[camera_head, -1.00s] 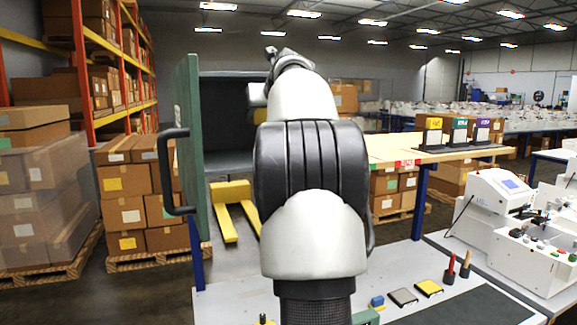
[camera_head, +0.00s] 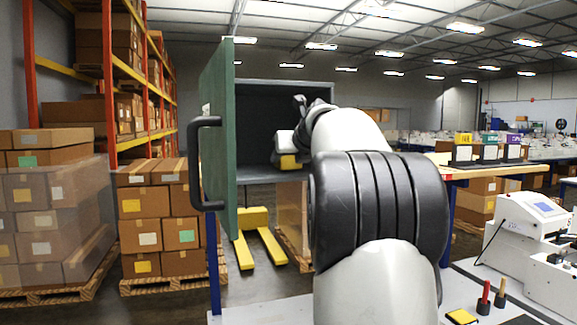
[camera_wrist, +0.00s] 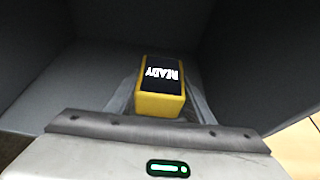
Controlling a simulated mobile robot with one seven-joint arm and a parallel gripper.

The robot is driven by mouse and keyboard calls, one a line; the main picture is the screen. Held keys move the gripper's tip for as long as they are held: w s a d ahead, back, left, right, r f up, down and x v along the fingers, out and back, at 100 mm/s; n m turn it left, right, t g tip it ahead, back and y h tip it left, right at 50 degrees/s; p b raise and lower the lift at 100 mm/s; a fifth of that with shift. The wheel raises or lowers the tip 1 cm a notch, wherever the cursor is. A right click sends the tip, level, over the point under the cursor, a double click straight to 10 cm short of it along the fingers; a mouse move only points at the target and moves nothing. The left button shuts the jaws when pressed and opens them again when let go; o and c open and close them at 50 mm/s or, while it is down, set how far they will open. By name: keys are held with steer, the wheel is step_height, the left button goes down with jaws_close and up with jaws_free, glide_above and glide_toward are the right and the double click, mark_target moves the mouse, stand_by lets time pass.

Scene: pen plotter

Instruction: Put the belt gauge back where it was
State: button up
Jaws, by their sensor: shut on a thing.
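The belt gauge (camera_wrist: 159,104), a yellow block with a dark top reading "READY", sits between the fingers of my gripper (camera_wrist: 161,88) in the wrist view. My gripper is shut on it. In the head view the gauge (camera_head: 289,162) shows as a small yellow shape below my wrist, at the opening of a grey-lined cabinet (camera_head: 262,108). Its green door (camera_head: 218,140) with a black handle (camera_head: 200,165) stands open at the left. In the wrist view, grey walls and a bare grey floor (camera_wrist: 75,80) surround the gauge. My arm hides the cabinet's lower right part.
A workbench with white machines (camera_head: 525,230) is at the lower right. A yellow pallet jack (camera_head: 258,238) stands on the floor behind, and stacked boxes (camera_head: 148,215) are at the left.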

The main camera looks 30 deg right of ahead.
steer(key=shift+f, duration=0.3)
steer(key=shift+f, duration=0.1)
steer(key=shift+f, duration=0.15)
steer(key=o, duration=1.3)
steer(key=shift+s+r, duration=0.1)
steer(key=shift+r, duration=0.15)
steer(key=v, duration=1.1)
steer(key=shift+s+r+b, duration=0.2)
steer(key=shift+s+b, duration=0.15)
